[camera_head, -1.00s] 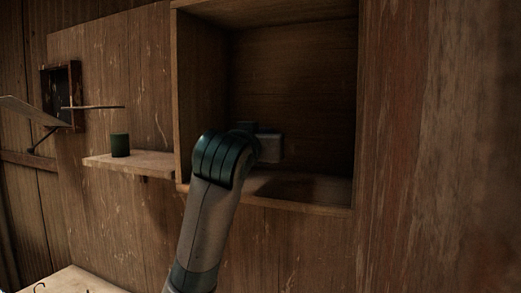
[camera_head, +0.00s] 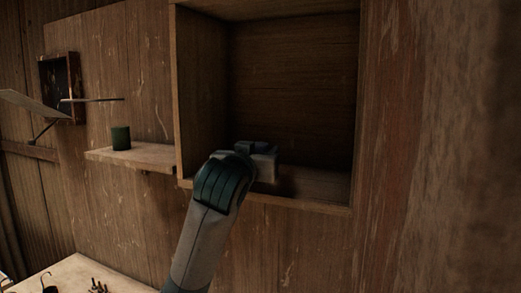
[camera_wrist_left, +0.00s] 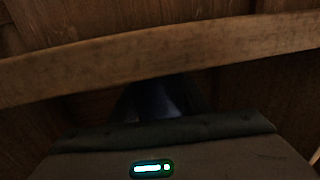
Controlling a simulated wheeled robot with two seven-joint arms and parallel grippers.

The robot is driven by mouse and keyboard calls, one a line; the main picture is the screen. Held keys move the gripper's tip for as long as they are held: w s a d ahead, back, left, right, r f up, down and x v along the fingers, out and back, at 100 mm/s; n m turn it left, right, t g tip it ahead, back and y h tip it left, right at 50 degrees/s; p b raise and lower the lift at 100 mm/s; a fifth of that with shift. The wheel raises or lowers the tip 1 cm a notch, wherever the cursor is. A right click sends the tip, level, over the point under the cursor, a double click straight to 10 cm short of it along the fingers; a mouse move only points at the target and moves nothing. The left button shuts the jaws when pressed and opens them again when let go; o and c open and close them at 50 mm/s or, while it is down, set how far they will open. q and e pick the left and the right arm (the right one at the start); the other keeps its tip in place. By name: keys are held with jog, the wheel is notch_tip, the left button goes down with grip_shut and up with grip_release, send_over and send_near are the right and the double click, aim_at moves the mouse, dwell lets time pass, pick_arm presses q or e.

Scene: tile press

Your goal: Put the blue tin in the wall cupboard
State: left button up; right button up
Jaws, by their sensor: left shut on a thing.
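The wall cupboard (camera_head: 300,85) is an open wooden box on the wall, with its lower board and side walls visible in the head view. My left gripper (camera_head: 262,160) is at the cupboard's opening, low, just above its bottom board. In the left wrist view, a dark bluish thing (camera_wrist_left: 160,98), which I take to be the blue tin, is between the fingers of my left gripper, shut on it. The tin is hidden behind my gripper and arm in the head view. Whether it touches the cupboard floor cannot be told. My right gripper is not in view.
A wooden shelf (camera_head: 150,157) left of the cupboard bears a dark green cylinder (camera_head: 121,138). A small open box (camera_head: 62,85) hangs farther left. A light bench top (camera_head: 70,275) with small items is at bottom left. The cupboard's inside looks empty otherwise.

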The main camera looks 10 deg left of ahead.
pick_arm(q)
jog(key=shift+f, duration=0.3)
jog(key=shift+f, duration=0.2)
jog(key=o, duration=1.2)
